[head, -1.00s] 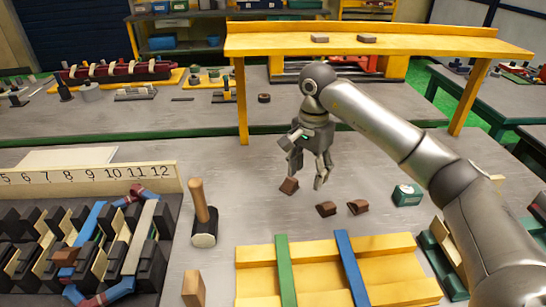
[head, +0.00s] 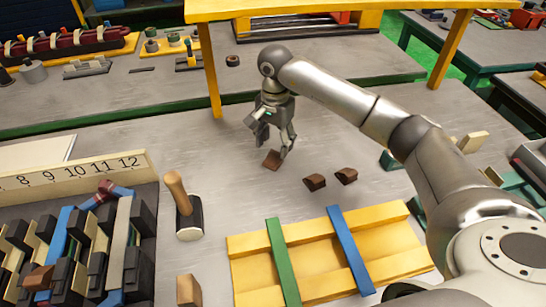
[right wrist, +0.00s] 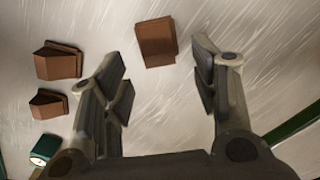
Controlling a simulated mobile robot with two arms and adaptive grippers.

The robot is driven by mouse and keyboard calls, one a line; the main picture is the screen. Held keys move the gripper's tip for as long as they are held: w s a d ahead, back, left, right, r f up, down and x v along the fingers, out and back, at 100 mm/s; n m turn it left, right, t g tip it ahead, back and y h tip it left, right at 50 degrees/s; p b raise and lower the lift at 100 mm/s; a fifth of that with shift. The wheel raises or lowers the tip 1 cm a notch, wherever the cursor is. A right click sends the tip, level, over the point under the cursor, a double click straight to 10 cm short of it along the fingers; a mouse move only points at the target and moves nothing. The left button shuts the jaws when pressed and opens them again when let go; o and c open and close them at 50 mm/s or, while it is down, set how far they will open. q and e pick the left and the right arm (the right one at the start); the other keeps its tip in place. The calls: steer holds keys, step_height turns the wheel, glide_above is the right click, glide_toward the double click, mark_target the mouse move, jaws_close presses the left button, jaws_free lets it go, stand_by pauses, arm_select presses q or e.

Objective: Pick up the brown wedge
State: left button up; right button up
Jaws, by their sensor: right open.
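Three small brown wedges lie on the grey table in the head view. One wedge (head: 272,160) is at my right gripper (head: 272,148), which is open and empty, pointing down with its fingers close around that wedge's place. In the right wrist view, this wedge (right wrist: 156,42) lies just beyond the gap between the open fingertips (right wrist: 161,80), with no visible contact. A second wedge (head: 315,182) and a third wedge (head: 346,176) lie to the right in the head view. Both also show at the left of the right wrist view. My left gripper is not in view.
A mallet (head: 185,208) stands left of the wedges. A yellow frame (head: 247,243) with green and blue bars lies in front. The slotted stator block (head: 135,270) with a numbered strip (head: 90,172) is at left. A yellow shelf (head: 212,80) rises behind.

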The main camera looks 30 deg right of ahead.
mark_target(275, 152)
steer(key=shift+d+f+p, duration=0.15)
steer(key=shift+f+p, duration=0.2)
steer(key=shift+f, duration=1.5)
steer(key=c, duration=1.1)
